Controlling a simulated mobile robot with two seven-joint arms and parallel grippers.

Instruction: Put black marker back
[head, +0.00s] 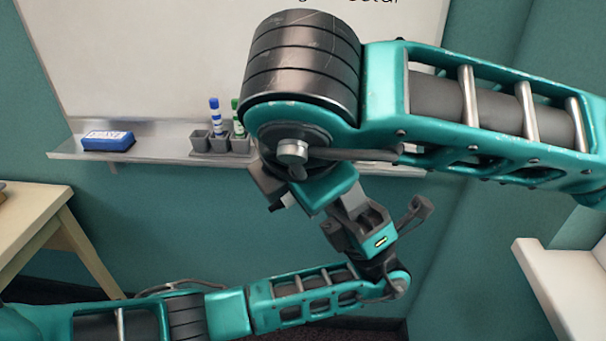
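No black marker shows in the head view; my arms cover part of the scene. A grey marker holder (221,143) stands on the whiteboard tray. A blue marker (215,115) and a green marker (237,118) stand upright in it, and its leftmost cup looks empty. My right arm covers whatever is to the right of the green marker. My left gripper (340,218) points up and left, below the tray line in the picture. My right gripper (274,190) is partly hidden beneath its own wrist, close to the left one. I cannot tell whether either gripper is open or holds anything.
The whiteboard (140,60) is on the teal wall, with the metal tray (70,147) below it. A blue eraser (108,140) lies on the tray's left part. A wooden table (35,215) is at the left, a white surface (565,280) at the right.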

